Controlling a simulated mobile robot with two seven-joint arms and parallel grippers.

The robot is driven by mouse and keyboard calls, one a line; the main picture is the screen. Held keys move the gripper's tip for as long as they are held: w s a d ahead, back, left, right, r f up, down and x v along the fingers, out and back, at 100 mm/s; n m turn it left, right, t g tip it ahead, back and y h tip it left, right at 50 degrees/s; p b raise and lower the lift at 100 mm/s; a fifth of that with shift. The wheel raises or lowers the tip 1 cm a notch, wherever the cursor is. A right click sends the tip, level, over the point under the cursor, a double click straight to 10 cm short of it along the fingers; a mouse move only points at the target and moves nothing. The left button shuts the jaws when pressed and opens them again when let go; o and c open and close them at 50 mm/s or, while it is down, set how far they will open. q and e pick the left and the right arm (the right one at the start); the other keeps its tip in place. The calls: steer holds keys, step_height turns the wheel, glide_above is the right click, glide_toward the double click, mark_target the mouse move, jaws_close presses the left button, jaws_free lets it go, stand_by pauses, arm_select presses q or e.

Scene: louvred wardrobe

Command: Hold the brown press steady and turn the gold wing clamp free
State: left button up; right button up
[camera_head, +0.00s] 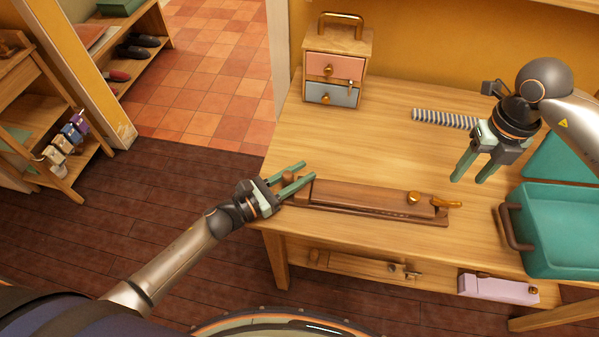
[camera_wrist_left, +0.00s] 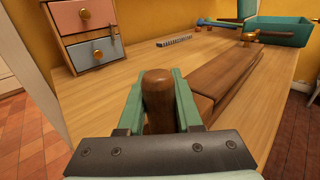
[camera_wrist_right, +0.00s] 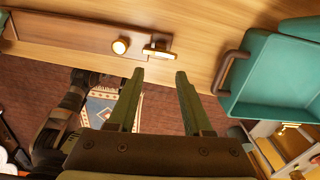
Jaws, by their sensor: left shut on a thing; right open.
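The brown press (camera_head: 365,196) lies lengthwise near the table's front edge. A gold wing clamp (camera_head: 446,203) sits at its right end, beside a round gold knob (camera_head: 414,198). My left gripper (camera_head: 306,172) is at the press's left end. The left wrist view shows its fingers (camera_wrist_left: 158,72) closed around a rounded brown handle (camera_wrist_left: 158,95). My right gripper (camera_head: 468,180) is open and empty, above the table near the wing clamp. In the right wrist view the clamp (camera_wrist_right: 158,52) shows just beyond the open fingertips (camera_wrist_right: 160,74), apart from them.
A teal tray (camera_head: 563,226) with a brown handle stands to the right. A small drawer box (camera_head: 336,68) is at the back left. A striped rod (camera_head: 445,118) lies behind the press. A lower shelf holds a similar brown piece (camera_head: 350,265) and a pink object (camera_head: 497,287).

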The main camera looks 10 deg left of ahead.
mark_target(449, 201)
stand_by(0.3)
steer(key=shift+o, duration=0.8)
steer(key=shift+r, duration=0.3)
steer(key=o, duration=0.3)
step_height(449, 201, up, 2)
steer(key=shift+m, duration=0.6)
steer(key=shift+o, duration=0.7)
steer(key=shift+f, duration=0.1)
steer(key=shift+o, duration=1)
step_height(449, 201, down, 12)
steer(key=shift+r, duration=0.1)
steer(key=c, duration=1.1)
